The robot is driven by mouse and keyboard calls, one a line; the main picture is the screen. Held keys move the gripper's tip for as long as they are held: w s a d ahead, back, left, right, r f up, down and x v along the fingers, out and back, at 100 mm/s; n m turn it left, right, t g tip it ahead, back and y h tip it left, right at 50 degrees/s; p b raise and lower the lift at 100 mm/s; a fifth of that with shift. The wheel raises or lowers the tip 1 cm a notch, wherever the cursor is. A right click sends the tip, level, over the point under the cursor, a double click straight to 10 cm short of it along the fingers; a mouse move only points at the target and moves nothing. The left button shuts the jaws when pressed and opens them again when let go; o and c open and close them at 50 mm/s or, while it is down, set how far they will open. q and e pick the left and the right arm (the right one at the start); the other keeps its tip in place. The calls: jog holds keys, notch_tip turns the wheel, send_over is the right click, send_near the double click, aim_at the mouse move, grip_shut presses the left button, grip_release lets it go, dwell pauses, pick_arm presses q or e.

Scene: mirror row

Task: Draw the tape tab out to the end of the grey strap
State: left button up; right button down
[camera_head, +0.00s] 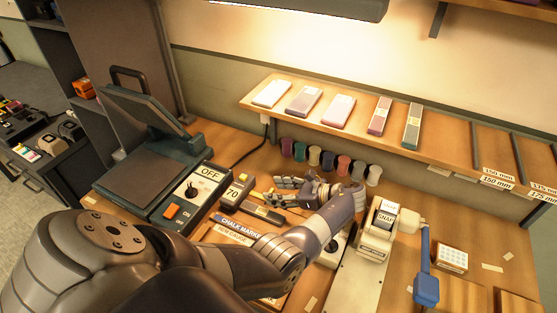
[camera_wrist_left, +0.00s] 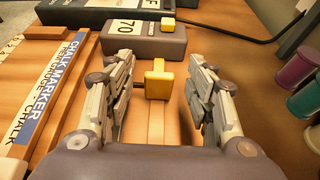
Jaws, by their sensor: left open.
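The tape housing is a grey box marked 70 (camera_head: 237,190), with a yellow block on top; it also shows in the left wrist view (camera_wrist_left: 145,42). A yellow tab (camera_wrist_left: 158,80) stands in front of the box, on a pale tan strip. My left gripper (camera_head: 279,191) is open over the bench, right of the box. In the left wrist view its fingers (camera_wrist_left: 160,65) stand on either side of the tab, with a gap on both sides. My right gripper is not in view.
A chalk marker box (camera_head: 240,228) lies beside my left arm. Several coloured spools (camera_head: 330,162) line the back. A device with a blue handle (camera_head: 426,285) stands to the right. A dark press (camera_head: 150,180) and its OFF control box (camera_head: 195,195) stand left. A shelf (camera_head: 450,150) overhangs behind.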

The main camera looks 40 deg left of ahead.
pick_arm(q)
notch_tip(320, 180, up, 9)
dwell(0.5)
